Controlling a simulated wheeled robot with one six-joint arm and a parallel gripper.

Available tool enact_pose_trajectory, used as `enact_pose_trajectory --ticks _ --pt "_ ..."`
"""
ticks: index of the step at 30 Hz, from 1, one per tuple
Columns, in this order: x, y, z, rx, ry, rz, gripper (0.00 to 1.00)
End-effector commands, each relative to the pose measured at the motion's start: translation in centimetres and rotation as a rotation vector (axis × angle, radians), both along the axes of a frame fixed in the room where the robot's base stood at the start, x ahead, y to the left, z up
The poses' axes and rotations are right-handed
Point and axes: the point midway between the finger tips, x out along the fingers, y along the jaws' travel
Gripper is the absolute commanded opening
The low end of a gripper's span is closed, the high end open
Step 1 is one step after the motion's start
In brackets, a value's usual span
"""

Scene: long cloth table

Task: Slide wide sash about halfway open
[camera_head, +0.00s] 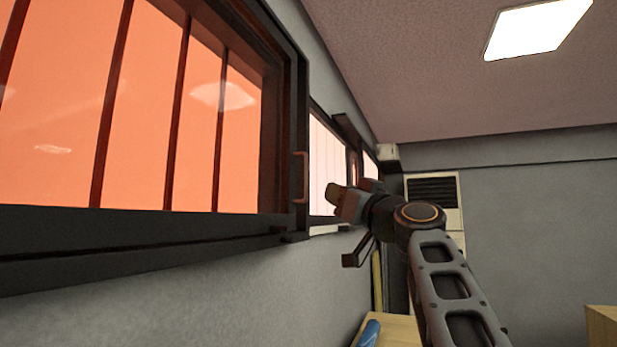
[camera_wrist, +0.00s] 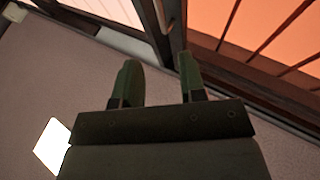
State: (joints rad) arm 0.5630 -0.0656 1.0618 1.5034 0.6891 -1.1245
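The wide sash (camera_head: 150,110), with orange panes behind dark upright bars, fills the left of the head view. Its orange glass also shows at the upper right of the wrist view (camera_wrist: 285,25). A reddish-brown upright handle (camera_head: 299,177) is on its dark right-hand stile. My gripper (camera_head: 333,195) is just right of that handle in the head view, apart from it in the picture; the depth gap is hard to judge. In the wrist view my gripper (camera_wrist: 158,75) has its two fingers spread with nothing between them. Where the sash's far edge meets its frame is unclear.
A smaller window (camera_head: 326,160) with pale panes is farther along the same wall. A dark bracket-like piece (camera_head: 357,252) sticks out below it. A wooden table (camera_head: 398,328) with a blue object (camera_head: 369,333) stands below. A white wall unit (camera_head: 435,195) is at the back.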

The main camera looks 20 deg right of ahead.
Motion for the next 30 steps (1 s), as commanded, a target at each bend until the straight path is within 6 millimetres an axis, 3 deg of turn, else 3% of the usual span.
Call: enact_pose_trajectory --ticks 5,18,30 --pt "1.9 0.4 1.3 -0.010 -0.001 -0.002 0.38" --pt "9.3 1.8 4.5 -0.009 0.000 -0.004 0.38" --pt "12.2 2.4 5.3 -0.010 -0.001 -0.004 0.38"
